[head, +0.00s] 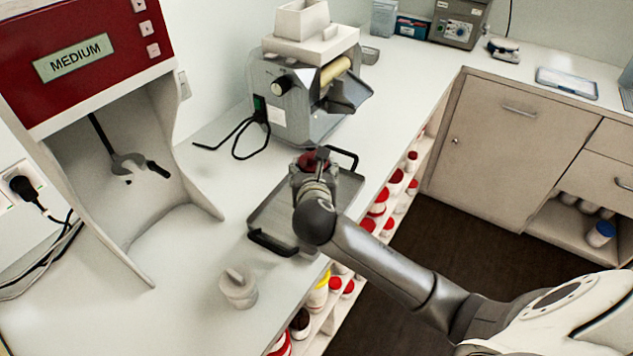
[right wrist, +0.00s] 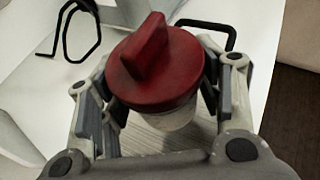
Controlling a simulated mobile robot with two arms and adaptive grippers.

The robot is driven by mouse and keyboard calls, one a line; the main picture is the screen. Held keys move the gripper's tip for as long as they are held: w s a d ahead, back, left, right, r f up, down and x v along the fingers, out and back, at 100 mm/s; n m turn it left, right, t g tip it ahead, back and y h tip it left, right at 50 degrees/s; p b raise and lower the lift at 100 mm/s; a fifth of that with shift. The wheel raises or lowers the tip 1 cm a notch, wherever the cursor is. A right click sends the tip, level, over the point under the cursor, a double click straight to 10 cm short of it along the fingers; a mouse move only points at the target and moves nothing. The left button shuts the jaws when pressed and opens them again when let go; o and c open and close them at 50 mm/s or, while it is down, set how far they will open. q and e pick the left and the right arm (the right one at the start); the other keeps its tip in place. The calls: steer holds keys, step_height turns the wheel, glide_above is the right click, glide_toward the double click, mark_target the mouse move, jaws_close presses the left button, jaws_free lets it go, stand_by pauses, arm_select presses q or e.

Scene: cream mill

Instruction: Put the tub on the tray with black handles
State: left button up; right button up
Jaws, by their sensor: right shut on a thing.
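The tub is white with a red lid that has a raised grip (right wrist: 155,65). In the right wrist view it sits between the fingers of my right gripper (right wrist: 160,105), which is shut on it. In the head view my right gripper (head: 313,170) is over the far part of the grey tray (head: 275,215) with black handles, and it mostly hides the tub (head: 308,160). I cannot tell whether the tub touches the tray. My left gripper is not in view.
A grey roller mill (head: 290,100) stands behind the tray. A red and white machine marked MEDIUM (head: 85,60) stands at the left. A small white lidded pot (head: 238,290) is in front of the tray. Shelves below the counter hold several red-lidded tubs (head: 378,205).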

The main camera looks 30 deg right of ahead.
steer(key=w+f, duration=0.1)
steer(key=d+f, duration=0.1)
steer(key=w+d+f, duration=0.1)
steer(key=f, duration=0.1)
steer(key=shift+w+f, duration=0.1)
steer(key=shift+w, duration=0.2)
steer(key=shift+f, duration=1.5)
steer(key=shift+f, duration=0.1)
steer(key=o, duration=1.1)
steer(key=shift+c, duration=0.2)
steer(key=shift+s, duration=0.1)
steer(key=v, duration=1.2)
